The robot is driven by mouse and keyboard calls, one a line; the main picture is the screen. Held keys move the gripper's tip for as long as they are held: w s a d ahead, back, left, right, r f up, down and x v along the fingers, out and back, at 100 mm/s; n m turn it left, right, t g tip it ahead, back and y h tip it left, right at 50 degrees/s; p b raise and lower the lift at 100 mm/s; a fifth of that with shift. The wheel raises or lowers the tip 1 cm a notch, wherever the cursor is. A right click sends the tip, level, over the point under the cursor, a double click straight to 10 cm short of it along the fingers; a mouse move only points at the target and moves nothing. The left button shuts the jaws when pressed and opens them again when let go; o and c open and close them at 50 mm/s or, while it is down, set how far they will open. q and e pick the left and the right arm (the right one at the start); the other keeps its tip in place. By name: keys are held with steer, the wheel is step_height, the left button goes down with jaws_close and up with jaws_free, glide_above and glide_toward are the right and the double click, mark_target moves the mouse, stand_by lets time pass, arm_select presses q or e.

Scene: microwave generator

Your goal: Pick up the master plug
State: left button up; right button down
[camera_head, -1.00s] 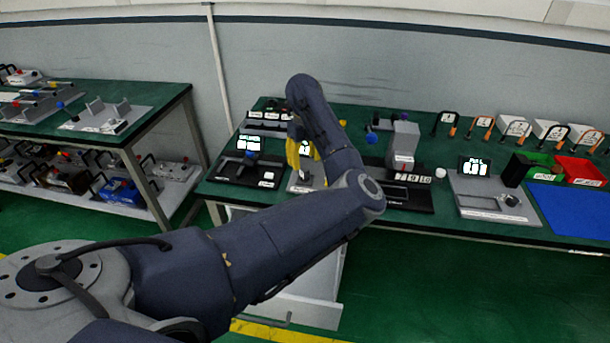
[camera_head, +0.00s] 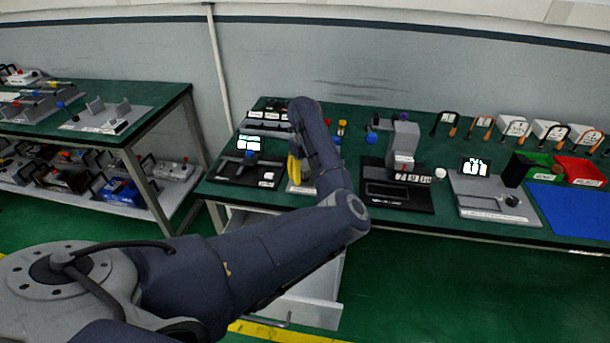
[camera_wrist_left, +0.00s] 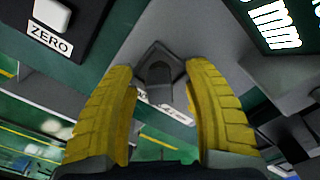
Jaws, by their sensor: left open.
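My left gripper (camera_head: 294,180) has yellow fingers and hangs low over a small grey station near the front edge of the green bench. In the left wrist view its fingers (camera_wrist_left: 162,85) are open and spread apart. Between them a short dark grey upright piece (camera_wrist_left: 159,83) stands on a diamond-shaped base; it may be the master plug, but I cannot tell for sure. A light grey plate (camera_wrist_left: 190,30) lies around that base. No contact with the fingers shows. In the head view my fingers and arm hide this piece. My right gripper is not in view.
Left of the gripper is a black station with a lit screen (camera_head: 248,143). Right of it stands a grey press-like device (camera_head: 402,145) on a black plate. A second display (camera_head: 474,167), green bin (camera_head: 540,168), red bin (camera_head: 580,172) and blue mat (camera_head: 575,212) are farther right.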

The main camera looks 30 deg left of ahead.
arm_select(q)
steer(key=shift+o, duration=0.2)
jaws_close()
steer(key=shift+r, duration=0.15)
